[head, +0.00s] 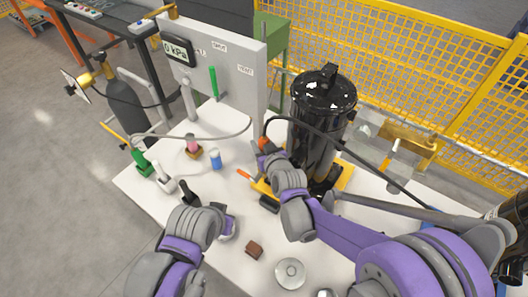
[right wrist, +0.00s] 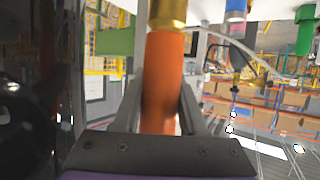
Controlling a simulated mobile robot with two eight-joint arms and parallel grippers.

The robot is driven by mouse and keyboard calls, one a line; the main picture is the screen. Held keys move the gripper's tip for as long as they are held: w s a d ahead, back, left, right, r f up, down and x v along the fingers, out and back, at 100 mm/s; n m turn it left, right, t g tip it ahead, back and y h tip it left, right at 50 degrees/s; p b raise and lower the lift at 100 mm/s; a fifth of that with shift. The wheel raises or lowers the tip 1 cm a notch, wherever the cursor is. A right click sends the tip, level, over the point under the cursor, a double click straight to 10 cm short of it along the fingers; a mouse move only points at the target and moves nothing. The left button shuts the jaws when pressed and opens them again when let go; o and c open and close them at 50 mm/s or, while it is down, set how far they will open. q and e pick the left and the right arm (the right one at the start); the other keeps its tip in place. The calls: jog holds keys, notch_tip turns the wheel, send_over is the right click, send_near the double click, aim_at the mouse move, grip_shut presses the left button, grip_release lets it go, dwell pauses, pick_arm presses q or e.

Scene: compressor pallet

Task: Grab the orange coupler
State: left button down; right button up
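The orange coupler (right wrist: 162,85) stands large in the right wrist view, a smooth orange cylinder with a brass end (right wrist: 167,12) at the top of the picture. My right gripper (right wrist: 161,100) has one finger on each side of it, close to its sides. I cannot tell whether the fingers press on it. In the head view the coupler shows as a small orange bit (head: 263,142) beside the black compressor tank (head: 322,110), partly hidden by my right gripper (head: 266,152). My left gripper (head: 228,228) is low over the pallet top; its fingers are not clear.
The white table (head: 228,262) holds green (head: 141,163), white (head: 164,182), pink (head: 193,146) and blue (head: 215,159) fittings, a brown block (head: 254,250) and a round metal disc (head: 290,272). A gauge panel (head: 225,65) stands behind. A yellow fence (head: 400,60) lies beyond.

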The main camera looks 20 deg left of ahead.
grip_shut()
jog(key=shift+r, duration=0.1)
